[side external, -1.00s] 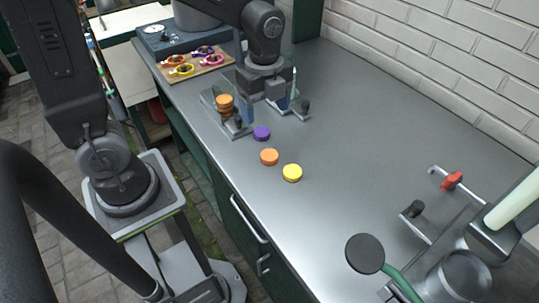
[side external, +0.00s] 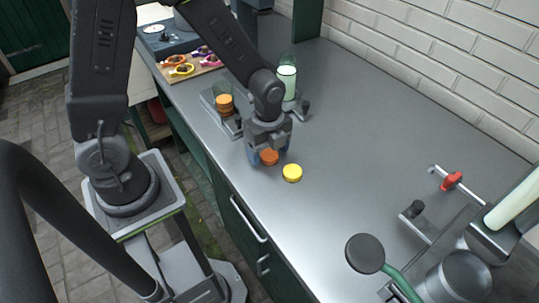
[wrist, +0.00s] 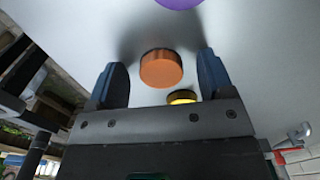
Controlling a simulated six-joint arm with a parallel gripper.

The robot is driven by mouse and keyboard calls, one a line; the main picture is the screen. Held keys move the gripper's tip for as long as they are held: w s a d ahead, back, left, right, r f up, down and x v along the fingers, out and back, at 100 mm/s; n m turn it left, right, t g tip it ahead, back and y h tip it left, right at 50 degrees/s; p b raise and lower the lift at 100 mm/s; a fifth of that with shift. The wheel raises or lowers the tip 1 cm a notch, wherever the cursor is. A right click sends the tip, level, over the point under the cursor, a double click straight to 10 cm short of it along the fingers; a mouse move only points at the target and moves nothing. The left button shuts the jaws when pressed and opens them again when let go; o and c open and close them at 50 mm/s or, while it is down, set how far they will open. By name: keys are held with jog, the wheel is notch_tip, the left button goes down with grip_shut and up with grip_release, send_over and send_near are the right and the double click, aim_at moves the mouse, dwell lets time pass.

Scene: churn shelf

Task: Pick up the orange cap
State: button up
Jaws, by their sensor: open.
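The orange cap (side external: 269,157) lies flat on the steel counter, partly hidden by my gripper in the side view. My gripper (side external: 267,160) is open, low over the counter, with its fingers on either side of the cap. In the wrist view the orange cap (wrist: 161,68) sits between the two blue fingertips of my gripper (wrist: 163,72), with a gap on each side. I cannot tell whether the fingertips touch the counter.
A yellow cap (side external: 292,173) lies close by, right of the orange one; a purple cap (wrist: 180,2) shows at the wrist view's top edge. Orange caps (side external: 225,104) are stacked in a holder behind. A bottle of pale liquid (side external: 287,82) stands farther back.

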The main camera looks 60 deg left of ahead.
jog(key=shift+f, duration=0.1)
jog(key=c, duration=1)
